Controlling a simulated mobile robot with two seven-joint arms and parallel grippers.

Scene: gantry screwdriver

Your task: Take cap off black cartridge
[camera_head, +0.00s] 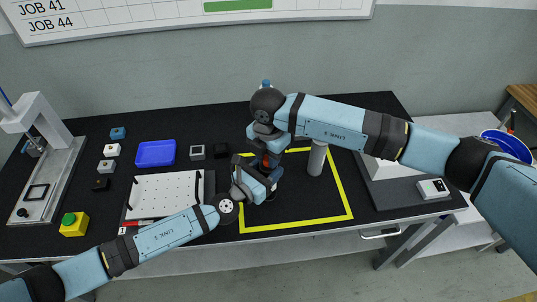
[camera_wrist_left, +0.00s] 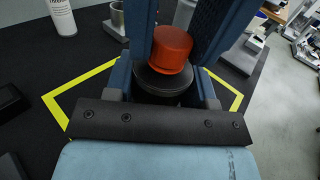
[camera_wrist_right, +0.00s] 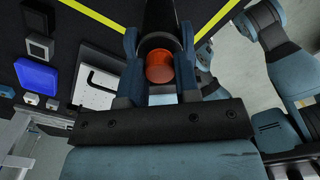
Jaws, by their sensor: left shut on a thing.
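The black cartridge (camera_wrist_left: 165,82) stands between my grippers, with its orange-red cap (camera_wrist_left: 171,48) on top. The cap also shows in the right wrist view (camera_wrist_right: 159,67). My left gripper (camera_wrist_left: 163,80) is shut on the black cartridge body, one finger on each side. My right gripper (camera_wrist_right: 160,50) is open, its fingers on either side of the cap; I cannot tell if either touches it. In the head view the left gripper (camera_head: 257,186) and right gripper (camera_head: 267,158) meet and hide most of the cartridge.
A yellow taped square (camera_head: 297,223) surrounds this spot on the black table. A grey-white cylinder (camera_head: 317,157) stands close to the right gripper. A white perforated board (camera_head: 164,194), a blue tray (camera_head: 155,153) and small blocks lie to the left.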

